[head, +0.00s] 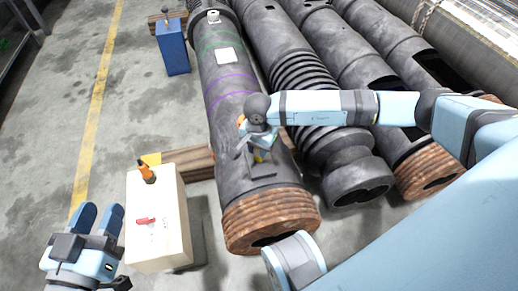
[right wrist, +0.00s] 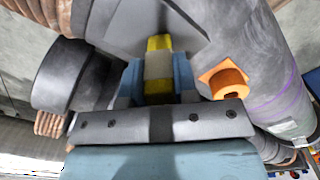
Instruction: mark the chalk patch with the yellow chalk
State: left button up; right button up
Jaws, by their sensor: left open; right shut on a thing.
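My right gripper (head: 258,150) is above the near end of the dark barrel (head: 222,80) with green and purple rings. It is shut on the yellow chalk (right wrist: 158,43), which has a pale band around its middle and sits between the blue fingers in the right wrist view. The chalk's tip is close to a dark raised plate (head: 265,180) on the barrel; I cannot tell whether they touch. A pale square (head: 228,55) lies further up the barrel; I cannot tell which surface is the chalk patch. My left gripper (head: 98,235) is open and empty at the lower left.
A white box (head: 158,225) with an orange-topped item (head: 146,172) and a red handle (head: 146,221) stands beside my left gripper. A blue box (head: 172,50) stands further back. An orange fitting (right wrist: 228,82) sits on the barrel. More barrels lie to the right; floor is clear at left.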

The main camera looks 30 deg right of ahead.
jog(key=shift+w+d, duration=0.1)
jog(key=shift+w, duration=0.35)
jog(key=shift+w+d, duration=0.1)
jog(key=shift+w, duration=0.25)
jog(key=shift+w+b, duration=0.15)
jog(key=shift+b, duration=0.15)
